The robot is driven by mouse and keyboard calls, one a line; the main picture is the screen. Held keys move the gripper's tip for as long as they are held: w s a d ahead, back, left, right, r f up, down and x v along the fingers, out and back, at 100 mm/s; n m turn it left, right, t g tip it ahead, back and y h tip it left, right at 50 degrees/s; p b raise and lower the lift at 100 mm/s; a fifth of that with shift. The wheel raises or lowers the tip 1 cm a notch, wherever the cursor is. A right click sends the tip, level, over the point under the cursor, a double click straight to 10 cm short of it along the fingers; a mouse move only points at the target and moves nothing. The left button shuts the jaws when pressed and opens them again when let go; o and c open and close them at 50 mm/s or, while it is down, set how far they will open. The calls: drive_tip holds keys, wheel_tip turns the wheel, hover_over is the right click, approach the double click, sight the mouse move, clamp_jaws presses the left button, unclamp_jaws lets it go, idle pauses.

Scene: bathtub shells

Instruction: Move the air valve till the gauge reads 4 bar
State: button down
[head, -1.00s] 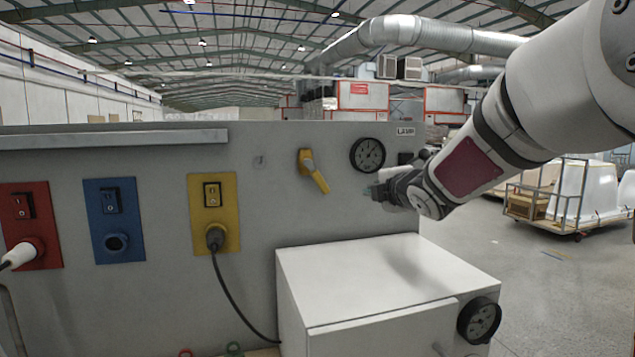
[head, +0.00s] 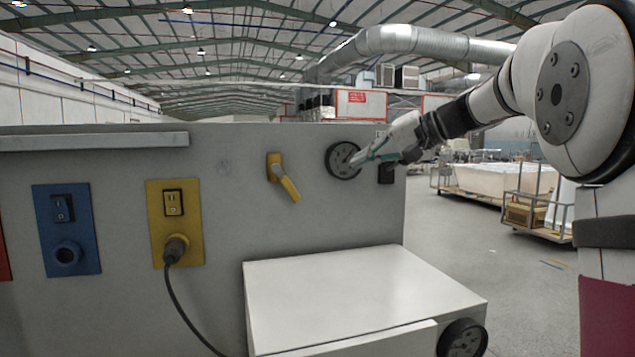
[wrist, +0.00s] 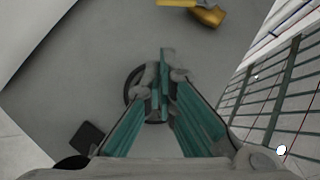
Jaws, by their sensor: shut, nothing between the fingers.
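The yellow valve lever (head: 287,183) is on the grey panel, its handle slanting down to the right. It also shows at the top of the wrist view (wrist: 208,15). The round black gauge (head: 341,160) is on the panel to the right of the valve; its reading is too small to tell. My gripper (head: 362,158) is in front of the gauge's right side, apart from the valve. In the wrist view its teal fingers (wrist: 160,88) are shut and empty, and they hide much of the gauge behind them.
A blue socket plate (head: 67,230) and a yellow one (head: 175,222) with a plugged cable are at left. A black switch (head: 387,173) is right of the gauge. Floor at right is clear near the panel.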

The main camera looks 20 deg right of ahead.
sight(286, 183)
drive_tip(key=w+a+f+p, duration=0.2)
drive_tip(key=w+a+f, duration=0.3)
drive_tip(key=w+a, duration=0.2)
drive_tip(key=shift+a+p, duration=0.3)
drive_tip(key=shift+a, duration=1.05)
drive_tip(key=shift+f, duration=0.1)
drive_tip(key=shift+y, duration=0.3)
